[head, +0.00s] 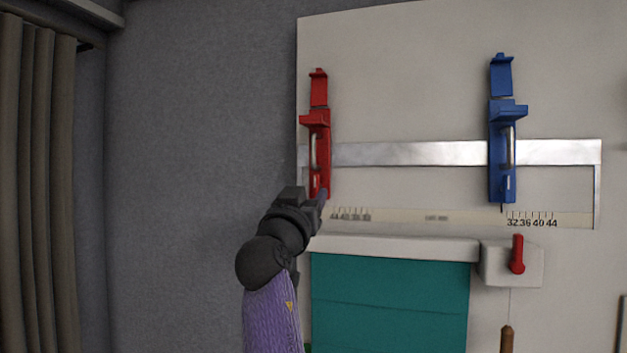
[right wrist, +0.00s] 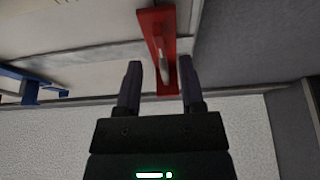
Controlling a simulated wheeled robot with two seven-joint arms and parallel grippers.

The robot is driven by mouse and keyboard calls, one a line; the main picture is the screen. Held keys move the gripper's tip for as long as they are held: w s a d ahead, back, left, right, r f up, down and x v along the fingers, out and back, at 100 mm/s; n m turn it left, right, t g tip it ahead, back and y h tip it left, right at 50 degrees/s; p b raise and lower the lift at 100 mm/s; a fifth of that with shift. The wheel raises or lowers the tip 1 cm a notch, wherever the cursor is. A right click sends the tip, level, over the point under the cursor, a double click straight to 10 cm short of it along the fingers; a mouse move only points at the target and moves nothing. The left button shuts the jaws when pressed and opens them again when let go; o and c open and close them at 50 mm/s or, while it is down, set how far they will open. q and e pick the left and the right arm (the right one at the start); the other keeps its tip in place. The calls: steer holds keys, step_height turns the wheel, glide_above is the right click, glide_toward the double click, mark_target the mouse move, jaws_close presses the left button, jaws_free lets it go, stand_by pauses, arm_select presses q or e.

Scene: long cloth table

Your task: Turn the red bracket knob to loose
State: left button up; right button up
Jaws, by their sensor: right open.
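The red bracket (head: 318,130) stands upright on the metal rail at the left edge of the pale wall panel. A pale handle-like part shows on its front; I cannot tell its knob apart clearly. My right gripper (head: 322,196) is at the bracket's lower end and hides part of it. In the right wrist view, my right gripper (right wrist: 160,80) is open, with the lower end of the red bracket (right wrist: 158,45) showing between and beyond the fingertips. I cannot tell whether a finger touches it. My left gripper is not in view.
A blue bracket (head: 502,140) sits farther right on the metal rail (head: 420,153). Scale markings run below it. A pale box with a red lever (head: 517,254) is at the lower right. A teal panel (head: 390,300) hangs under a white ledge (head: 400,248). The grey wall left is bare.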

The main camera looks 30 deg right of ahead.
mark_target(315, 187)
steer(key=p+x, duration=0.1)
steer(key=x, duration=0.1)
steer(key=shift+w+d+r, duration=0.2)
steer(key=shift+d+r, duration=0.05)
steer(key=shift+r, duration=0.05)
steer(key=shift+w+d, duration=0.25)
steer(key=shift+d, duration=0.05)
jaws_close()
